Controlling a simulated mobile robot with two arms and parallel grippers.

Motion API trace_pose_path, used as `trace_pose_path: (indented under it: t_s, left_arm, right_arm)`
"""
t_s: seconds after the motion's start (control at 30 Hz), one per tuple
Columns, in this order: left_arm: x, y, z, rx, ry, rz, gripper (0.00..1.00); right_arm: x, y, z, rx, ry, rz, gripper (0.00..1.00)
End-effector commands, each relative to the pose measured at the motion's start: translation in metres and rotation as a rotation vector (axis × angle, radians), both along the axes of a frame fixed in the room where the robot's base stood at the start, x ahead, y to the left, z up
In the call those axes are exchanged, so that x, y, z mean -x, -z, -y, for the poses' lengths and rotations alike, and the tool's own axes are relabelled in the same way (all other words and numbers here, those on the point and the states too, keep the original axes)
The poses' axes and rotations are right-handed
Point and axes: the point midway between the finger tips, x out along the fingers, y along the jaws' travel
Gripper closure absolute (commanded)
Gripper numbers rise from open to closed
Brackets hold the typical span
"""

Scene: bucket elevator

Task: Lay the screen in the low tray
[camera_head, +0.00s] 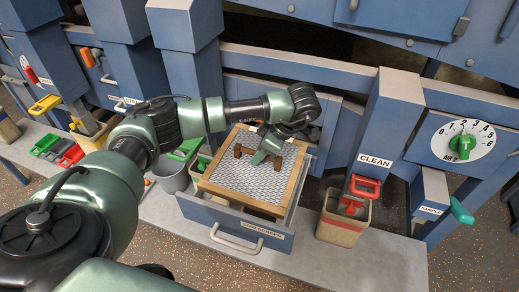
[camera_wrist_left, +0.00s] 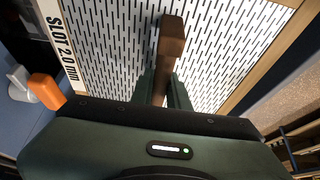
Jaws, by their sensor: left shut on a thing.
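The screen (camera_head: 240,180) is a wooden frame with a grey slotted sheet and a brown handle. It sits over the open low screen tray (camera_head: 283,241), a blue drawer with a grey pull. I cannot tell whether it rests on the tray floor or hangs slightly above it. My left gripper (camera_head: 265,150) is shut on the brown handle. In the left wrist view the handle (camera_wrist_left: 172,45) stands between the fingers, and the screen (camera_wrist_left: 110,50) carries a "SLOT 2.0 mm" label. My right gripper is not in view.
A beige bin (camera_head: 340,231) with a red handle stands right of the tray under the CLEAN label. A grey bucket (camera_head: 171,173) is left of it. A dial with a green knob (camera_head: 462,144) is at the right. The grey ledge (camera_head: 385,262) at the lower right is clear.

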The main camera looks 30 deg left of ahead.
Motion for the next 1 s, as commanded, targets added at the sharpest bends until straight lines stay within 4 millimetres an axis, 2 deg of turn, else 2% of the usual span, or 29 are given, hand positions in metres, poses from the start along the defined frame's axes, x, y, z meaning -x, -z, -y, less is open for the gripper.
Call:
trace_pose_path:
  t_s: [0.37, 0.73, 1.0]
  left_arm:
    - [0.0, 0.022, -0.001, 0.0, -0.001, 0.0, 1.0]
    - [0.001, 0.056, -0.004, -0.001, 0.0, 0.002, 1.0]
    - [0.001, 0.067, -0.005, 0.0, 0.0, 0.001, 1.0]
  right_arm:
    - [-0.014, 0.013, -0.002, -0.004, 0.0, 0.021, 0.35]
    - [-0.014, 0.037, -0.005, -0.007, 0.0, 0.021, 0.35]
    - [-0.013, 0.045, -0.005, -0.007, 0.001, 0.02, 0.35]
